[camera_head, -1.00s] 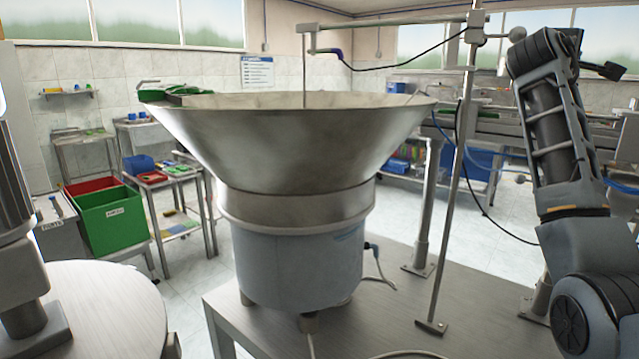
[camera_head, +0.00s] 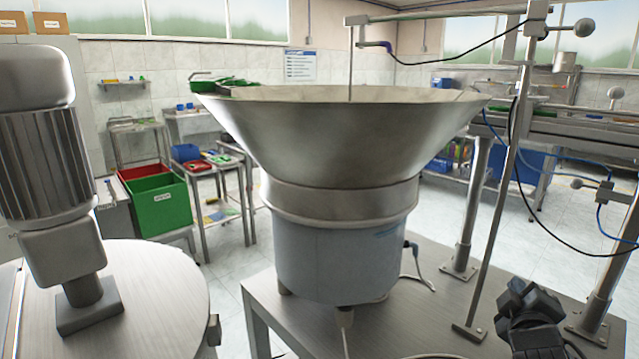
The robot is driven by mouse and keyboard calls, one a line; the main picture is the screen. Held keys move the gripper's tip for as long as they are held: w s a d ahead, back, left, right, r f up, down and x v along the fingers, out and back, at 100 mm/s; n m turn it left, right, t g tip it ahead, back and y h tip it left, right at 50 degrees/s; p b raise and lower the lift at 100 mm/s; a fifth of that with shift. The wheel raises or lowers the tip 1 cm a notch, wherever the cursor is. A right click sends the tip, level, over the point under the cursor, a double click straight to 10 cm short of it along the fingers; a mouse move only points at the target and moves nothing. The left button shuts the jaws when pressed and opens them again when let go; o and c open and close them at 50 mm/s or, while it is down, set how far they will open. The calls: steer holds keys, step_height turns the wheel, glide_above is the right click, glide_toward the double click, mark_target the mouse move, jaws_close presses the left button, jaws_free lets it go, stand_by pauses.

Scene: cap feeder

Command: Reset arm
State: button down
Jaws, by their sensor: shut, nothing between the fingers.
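The dark, blocky end of my arm, which looks like my gripper (camera_head: 520,296), shows at the bottom right in the head view. It is low, in front of the metal table's right part. Its fingers are small and dark, and look closed with nothing held. The large steel feeder bowl (camera_head: 335,135) stands in the middle on a blue-grey base (camera_head: 335,262), to the left of my gripper and apart from it in the picture. Most of my arm is outside the view.
A thin upright pole (camera_head: 500,200) and thicker posts stand on the metal table (camera_head: 440,300) near my gripper. A grey motor (camera_head: 48,150) on a round steel top is at the left. Green (camera_head: 160,205) and red bins stand behind. Floor between the tables is clear.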

steer(key=s+a+f+m+y, duration=0.1)
steer(key=s+a+f+y, duration=0.1)
steer(key=s+a+f, duration=0.35)
steer(key=s+a+f+y, duration=0.1)
steer(key=s+a+f, duration=0.15)
steer(key=s, duration=0.65)
steer(key=s+a+f+m+y, duration=0.1)
steer(key=s+a+f+y, duration=0.15)
steer(key=s+a, duration=0.4)
steer(key=s+a+r+m+y, duration=0.1)
steer(key=s+r, duration=0.3)
steer(key=s, duration=0.8)
steer(key=s+a+r+m+y, duration=0.1)
steer(key=s+a+r+m, duration=0.2)
steer(key=s, duration=1)
steer(key=shift+s+r+m, duration=0.25)
steer(key=shift+r+m, duration=0.25)
steer(key=shift+r, duration=0.1)
steer(key=shift+a+y, duration=0.1)
steer(key=shift+y, duration=0.15)
